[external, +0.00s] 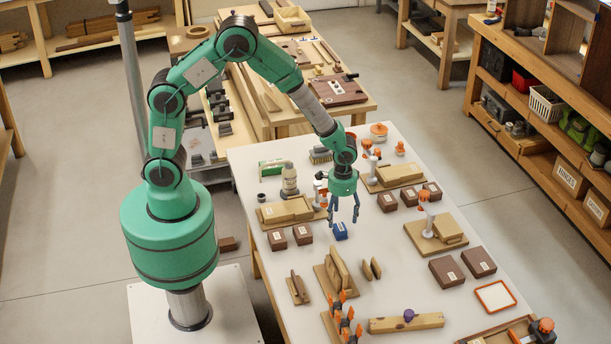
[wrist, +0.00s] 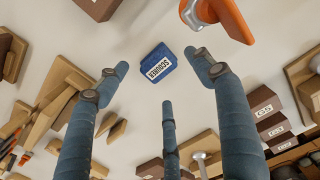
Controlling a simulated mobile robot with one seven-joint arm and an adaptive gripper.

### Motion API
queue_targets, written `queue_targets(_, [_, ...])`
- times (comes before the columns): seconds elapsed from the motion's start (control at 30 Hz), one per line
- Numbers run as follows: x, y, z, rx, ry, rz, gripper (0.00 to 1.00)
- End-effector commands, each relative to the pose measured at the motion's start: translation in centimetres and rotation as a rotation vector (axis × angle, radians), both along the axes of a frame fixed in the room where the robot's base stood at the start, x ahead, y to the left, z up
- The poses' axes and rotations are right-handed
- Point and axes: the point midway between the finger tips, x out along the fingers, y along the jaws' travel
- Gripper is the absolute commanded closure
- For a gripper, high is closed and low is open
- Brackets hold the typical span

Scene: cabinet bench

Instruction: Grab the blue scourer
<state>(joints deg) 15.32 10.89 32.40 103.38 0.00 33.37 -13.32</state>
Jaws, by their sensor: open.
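The blue scourer (external: 340,231) is a small blue block with a white label, lying on the white table. In the wrist view the scourer (wrist: 158,64) sits between and beyond the fingertips, and its label reads "SCOURER". My gripper (external: 343,215) points down above the table, close to the scourer and slightly above it. Its blue-grey fingers also show in the wrist view (wrist: 160,80); they are spread apart with nothing between them. A gap between the fingers and the scourer appears to remain, though its exact height is hard to tell.
Brown boxes (external: 303,234) lie left of the scourer, and more stand to its right. A wooden block with an orange-topped clamp (external: 290,210) is close at left. Wooden stands (external: 337,270) are in front. A bottle (external: 289,180) stands behind. Bare table surrounds the scourer.

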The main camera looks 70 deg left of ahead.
Motion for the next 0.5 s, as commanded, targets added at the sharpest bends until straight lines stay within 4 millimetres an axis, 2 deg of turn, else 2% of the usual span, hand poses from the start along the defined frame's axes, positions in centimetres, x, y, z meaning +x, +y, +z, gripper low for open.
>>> queue_targets(0.13, [0.04,-0.02,-0.91,0.0,-0.001,0.0,0.33])
queue_targets(0.5, [0.02,-0.02,-1.05,0.0,-0.001,0.0,0.33])
